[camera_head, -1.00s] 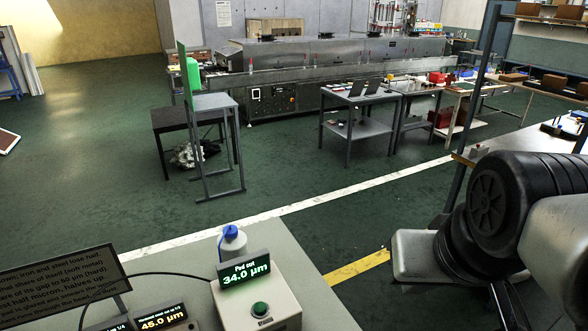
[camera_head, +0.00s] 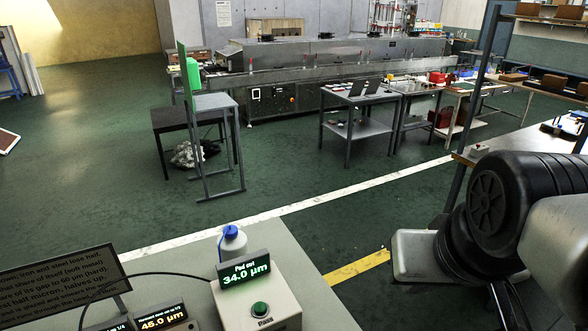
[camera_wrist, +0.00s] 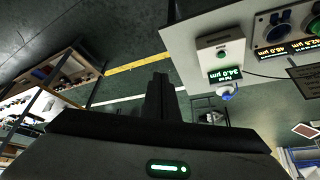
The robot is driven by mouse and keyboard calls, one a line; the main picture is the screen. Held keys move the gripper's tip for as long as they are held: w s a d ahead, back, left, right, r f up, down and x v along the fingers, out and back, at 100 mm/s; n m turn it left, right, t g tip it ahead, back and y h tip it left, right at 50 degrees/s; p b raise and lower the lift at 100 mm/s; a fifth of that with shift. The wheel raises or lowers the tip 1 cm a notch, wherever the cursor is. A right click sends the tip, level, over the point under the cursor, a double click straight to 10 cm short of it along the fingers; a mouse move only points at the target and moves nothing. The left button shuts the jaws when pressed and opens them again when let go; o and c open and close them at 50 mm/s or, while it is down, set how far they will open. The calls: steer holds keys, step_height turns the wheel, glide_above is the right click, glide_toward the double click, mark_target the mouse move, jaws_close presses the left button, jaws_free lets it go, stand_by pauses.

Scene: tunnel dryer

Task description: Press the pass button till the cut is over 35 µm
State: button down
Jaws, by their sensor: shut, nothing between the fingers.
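The pass box is a pale box with a round green button (camera_head: 260,309) on its top, at the bottom of the head view. Its display (camera_head: 244,271) reads "Pad cut 34.0 µm". The box also shows upside down in the wrist view, with the green button (camera_wrist: 222,55) and the lit display (camera_wrist: 225,75). My gripper (camera_wrist: 160,82) is shut and empty in the wrist view, left of the box and apart from the button. In the head view my arm is at the right and the fingers are not visible.
A white bottle with a blue cap (camera_head: 232,243) stands behind the display. A second display (camera_head: 161,317) reads 45.0 µm, beside a dark text sign (camera_head: 62,290) at the left. A black cable runs across the grey bench (camera_head: 312,290).

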stand_by(0.3)
steer(key=n+t+h+b, duration=0.35)
steer(key=n+b, duration=0.55)
steer(key=n, duration=1.3)
glide_above(257, 310)
step_height(257, 310, down, 20)
steer(key=shift+f+g, duration=0.15)
steer(key=shift+g, duration=0.2)
step_height(257, 310, down, 9)
steer(key=b, duration=0.6)
steer(key=shift+b, duration=0.4)
steer(key=shift+f+b, duration=0.3)
steer(key=shift+b, duration=0.2)
